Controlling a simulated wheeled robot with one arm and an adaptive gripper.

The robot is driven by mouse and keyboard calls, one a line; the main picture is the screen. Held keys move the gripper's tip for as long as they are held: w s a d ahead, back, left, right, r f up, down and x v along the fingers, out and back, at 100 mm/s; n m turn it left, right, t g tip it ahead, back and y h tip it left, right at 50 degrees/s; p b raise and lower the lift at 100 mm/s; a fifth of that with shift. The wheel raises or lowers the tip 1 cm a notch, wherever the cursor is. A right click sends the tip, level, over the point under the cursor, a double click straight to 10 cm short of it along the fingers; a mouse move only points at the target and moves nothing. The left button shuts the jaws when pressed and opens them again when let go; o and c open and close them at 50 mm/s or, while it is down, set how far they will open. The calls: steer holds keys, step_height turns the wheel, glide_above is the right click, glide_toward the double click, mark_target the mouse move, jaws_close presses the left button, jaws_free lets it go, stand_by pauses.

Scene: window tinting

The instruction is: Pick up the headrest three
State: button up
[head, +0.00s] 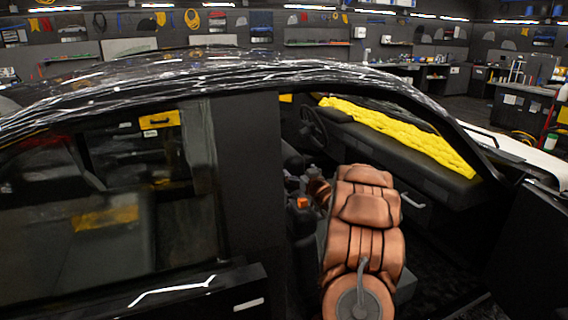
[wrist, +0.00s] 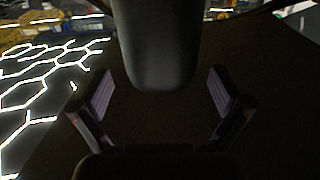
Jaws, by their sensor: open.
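No label shows which headrest is number three. My gripper (wrist: 160,88) is in the wrist view, with its two fingers apart, one left and one right. A dark grey, smooth, rounded object (wrist: 155,45) comes down from the top edge into the space between the fingers. I cannot tell whether it is a headrest or whether the fingers touch it.
The black car's roof (head: 200,75) and dark door pillar (head: 250,170) stand around the seats. A yellow cloth (head: 400,135) lies along the dashboard, behind a steering wheel (head: 313,128). Workbenches and tool walls are behind. White hexagonal lines (wrist: 50,75) show at the left in the wrist view.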

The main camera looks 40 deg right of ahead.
steer(key=shift+p+x, duration=0.85)
steer(key=shift+x, duration=1.25)
steer(key=shift+r, duration=0.1)
steer(key=c, duration=1.4)
